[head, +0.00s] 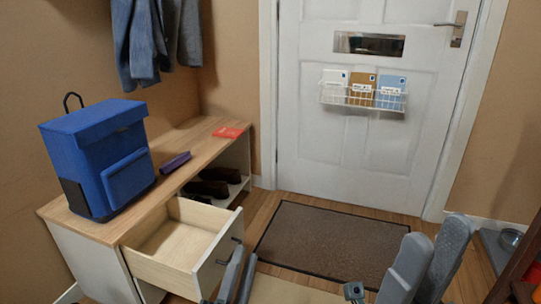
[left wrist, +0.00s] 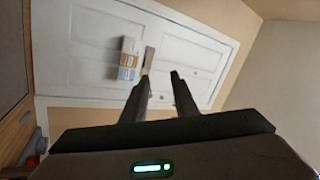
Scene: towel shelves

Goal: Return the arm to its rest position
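My left gripper (head: 243,258) is at the bottom of the head view, in front of the open drawer's front. In the left wrist view its two fingers (left wrist: 160,76) stand apart with nothing between them, pointing towards the white door. My right gripper (head: 437,230) is at the bottom right of the head view, pointing up over the edge of the doormat. Its fingertips are apart and I see nothing held between them. The rest of both arms is mostly out of view.
A wooden bench (head: 198,135) stands left, with its drawer (head: 171,270) pulled out and empty. A blue backpack (head: 100,160), purple item (head: 175,162) and red item (head: 228,132) are on top. Shoes (head: 212,186) sit below. The doormat (head: 325,240) before the door (head: 345,150) is clear.

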